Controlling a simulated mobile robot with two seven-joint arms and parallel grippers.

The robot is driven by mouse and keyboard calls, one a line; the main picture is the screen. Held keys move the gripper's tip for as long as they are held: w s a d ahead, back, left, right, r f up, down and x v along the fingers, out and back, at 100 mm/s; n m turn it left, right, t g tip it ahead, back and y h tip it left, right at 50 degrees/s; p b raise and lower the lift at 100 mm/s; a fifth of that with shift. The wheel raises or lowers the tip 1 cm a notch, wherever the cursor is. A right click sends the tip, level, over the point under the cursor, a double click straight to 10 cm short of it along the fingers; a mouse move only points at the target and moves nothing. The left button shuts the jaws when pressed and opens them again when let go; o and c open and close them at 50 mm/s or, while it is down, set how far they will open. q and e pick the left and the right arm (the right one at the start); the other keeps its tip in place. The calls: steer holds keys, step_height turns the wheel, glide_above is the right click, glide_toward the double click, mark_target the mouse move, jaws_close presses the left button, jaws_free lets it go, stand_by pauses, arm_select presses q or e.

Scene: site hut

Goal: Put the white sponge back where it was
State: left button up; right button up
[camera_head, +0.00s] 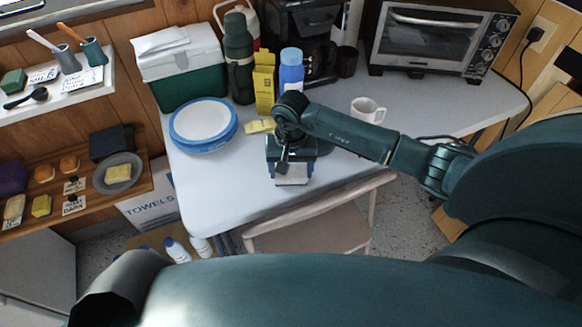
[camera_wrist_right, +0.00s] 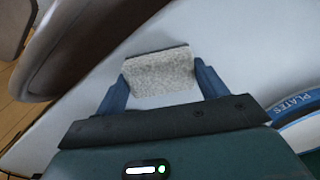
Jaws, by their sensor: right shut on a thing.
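The white sponge (camera_wrist_right: 160,76) is pale and speckled, with a dark edge along its top in the right wrist view. My right gripper (camera_wrist_right: 160,84) is shut on it, one blue finger on each side. In the head view my right gripper (camera_head: 291,172) hangs over the front part of the white table (camera_head: 230,180), and the sponge (camera_head: 291,181) shows at the fingertips. I cannot tell whether the sponge touches the table. My left gripper is not in view.
Blue-rimmed plates (camera_head: 203,121), a yellow box (camera_head: 264,85), a blue bottle (camera_head: 291,72) and a white mug (camera_head: 367,110) stand on the table. A yellow sponge-like block (camera_head: 260,126) lies behind my gripper. A chair (camera_head: 315,225) is in front. Wall shelves (camera_head: 90,204) at left hold labelled items.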

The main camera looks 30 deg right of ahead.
mark_target(291, 171)
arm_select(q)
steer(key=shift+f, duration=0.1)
arm_select(e)
steer(key=shift+f+b, duration=0.25)
steer(key=shift+b, duration=0.05)
steer(key=o, duration=0.9)
steer(key=shift+r, duration=0.1)
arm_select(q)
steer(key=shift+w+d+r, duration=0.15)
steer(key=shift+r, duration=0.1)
arm_select(e)
steer(key=shift+o, duration=0.2)
steer(key=shift+r+p, duration=0.2)
steer(key=shift+p, duration=0.1)
arm_select(q)
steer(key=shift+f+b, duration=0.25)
steer(key=shift+b, duration=0.3)
arm_select(e)
step_height(291, 171, up, 12)
